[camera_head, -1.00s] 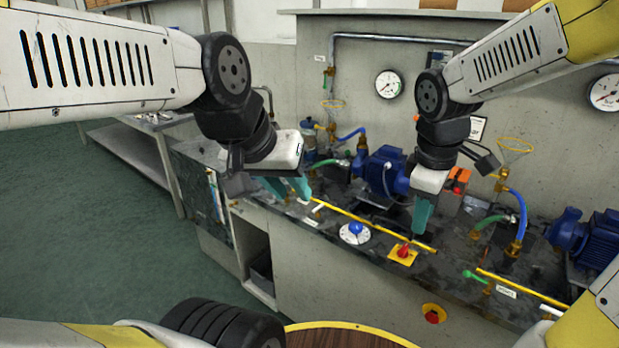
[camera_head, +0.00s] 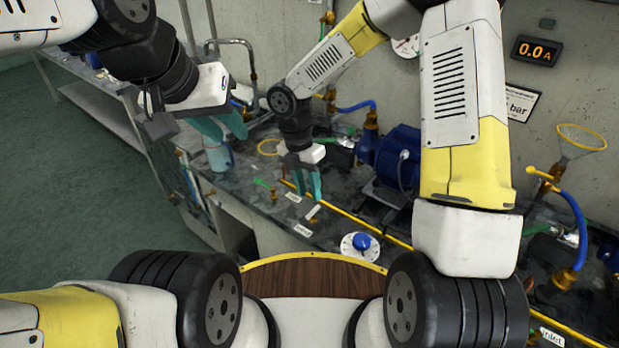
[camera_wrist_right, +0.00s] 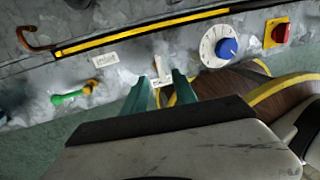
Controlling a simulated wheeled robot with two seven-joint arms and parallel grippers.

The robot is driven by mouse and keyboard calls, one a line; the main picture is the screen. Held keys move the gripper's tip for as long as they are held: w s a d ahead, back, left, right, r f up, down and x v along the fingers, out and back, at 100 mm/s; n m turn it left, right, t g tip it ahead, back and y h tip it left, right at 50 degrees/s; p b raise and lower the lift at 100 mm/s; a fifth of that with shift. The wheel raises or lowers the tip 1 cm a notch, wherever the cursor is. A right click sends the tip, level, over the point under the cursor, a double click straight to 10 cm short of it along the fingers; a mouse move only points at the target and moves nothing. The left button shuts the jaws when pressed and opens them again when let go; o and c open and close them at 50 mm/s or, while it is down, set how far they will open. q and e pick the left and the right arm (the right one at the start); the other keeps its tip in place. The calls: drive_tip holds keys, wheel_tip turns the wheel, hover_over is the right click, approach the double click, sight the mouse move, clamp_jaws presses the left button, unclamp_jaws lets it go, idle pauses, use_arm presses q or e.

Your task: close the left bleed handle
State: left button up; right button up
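The left bleed handle, a green lever on a small brass valve, shows in the head view (camera_head: 264,184) at the left end of the yellow line, and in the right wrist view (camera_wrist_right: 74,95) at the left. My right gripper (camera_head: 308,184) is over the counter to the right of the handle, pointing down and apart from it. Its two teal fingers are spread in the right wrist view (camera_wrist_right: 162,88), with nothing clearly held between them. My left gripper (camera_head: 223,125) is raised at the counter's left end, fingers apart and empty.
A white dial with a blue knob (camera_head: 361,245) lies right of my right gripper; a red knob on yellow (camera_wrist_right: 277,32) is beyond it. A yellow strip (camera_wrist_right: 140,32) runs along the counter. A pale teal jug (camera_head: 217,155) stands below my left gripper. A blue pump (camera_head: 398,155) stands behind.

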sight(313, 210)
drive_tip(key=f, duration=0.3)
drive_tip(key=d+f, duration=0.1)
drive_tip(key=f, duration=0.1)
drive_tip(key=shift+s, duration=0.3)
clamp_jaws()
